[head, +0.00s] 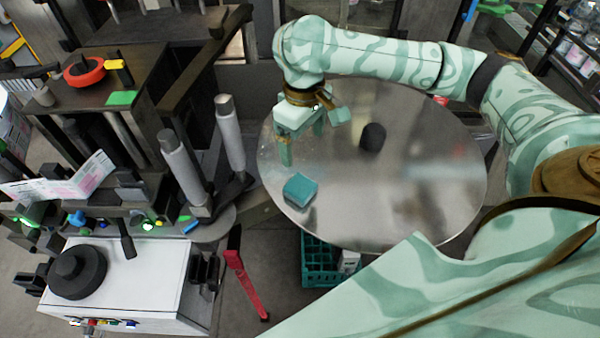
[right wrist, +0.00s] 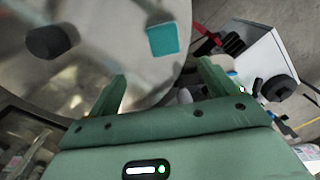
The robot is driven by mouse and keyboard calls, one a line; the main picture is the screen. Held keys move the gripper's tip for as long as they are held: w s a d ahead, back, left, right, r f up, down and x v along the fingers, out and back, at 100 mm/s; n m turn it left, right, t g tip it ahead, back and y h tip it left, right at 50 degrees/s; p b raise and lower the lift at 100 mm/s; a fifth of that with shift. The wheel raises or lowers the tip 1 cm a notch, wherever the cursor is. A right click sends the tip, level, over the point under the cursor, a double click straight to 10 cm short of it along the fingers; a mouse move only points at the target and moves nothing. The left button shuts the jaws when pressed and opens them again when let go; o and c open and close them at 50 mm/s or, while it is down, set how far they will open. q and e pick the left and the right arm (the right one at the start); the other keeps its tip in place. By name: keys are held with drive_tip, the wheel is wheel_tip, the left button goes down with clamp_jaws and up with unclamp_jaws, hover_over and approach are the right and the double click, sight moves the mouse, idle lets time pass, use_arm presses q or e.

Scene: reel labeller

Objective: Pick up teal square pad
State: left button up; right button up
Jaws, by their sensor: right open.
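The teal square pad (head: 300,189) lies flat on the round metal table (head: 420,200), near its left front edge. It also shows in the right wrist view (right wrist: 163,39), beyond the fingertips and apart from them. My right gripper (head: 302,150) is over the left part of the table, behind the pad in the head view. Its two fingers (right wrist: 160,85) are spread, with nothing between them. My left gripper is in neither view.
A black cylinder (head: 372,137) stands on the table, right of the gripper. The labelling machine, with grey rollers (head: 230,135), stands left of the table. A white box with a black knob (head: 77,271) is at the lower left. A teal crate (head: 318,262) is below the table's front edge.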

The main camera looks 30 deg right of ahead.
drive_tip(key=b, duration=0.1)
approach(302, 186)
drive_tip(key=shift+s, duration=0.15)
drive_tip(key=f, duration=0.1)
drive_tip(key=f+b, duration=0.1)
drive_tip(key=f, duration=0.2)
drive_tip(key=shift+w+d+f+b, duration=0.2)
drive_tip(key=shift+w+f+b, duration=0.1)
drive_tip(key=shift+w+b, duration=0.05)
drive_tip(key=shift+f, duration=0.3)
drive_tip(key=shift+s+f, duration=0.1)
drive_tip(key=shift+f, duration=0.2)
drive_tip(key=f+b, duration=0.1)
drive_tip(key=f, duration=0.1)
drive_tip(key=f+b, duration=0.1)
drive_tip(key=f, duration=0.1)
drive_tip(key=shift+s+a, duration=0.15)
drive_tip(key=shift+a, duration=0.05)
drive_tip(key=shift+f, duration=0.25)
drive_tip(key=shift+r, duration=0.1)
drive_tip(key=shift+c, duration=1)
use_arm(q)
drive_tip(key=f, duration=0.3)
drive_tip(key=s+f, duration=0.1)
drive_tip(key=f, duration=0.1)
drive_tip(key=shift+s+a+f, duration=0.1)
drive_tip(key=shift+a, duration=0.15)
use_arm(e)
drive_tip(key=c, duration=0.9)
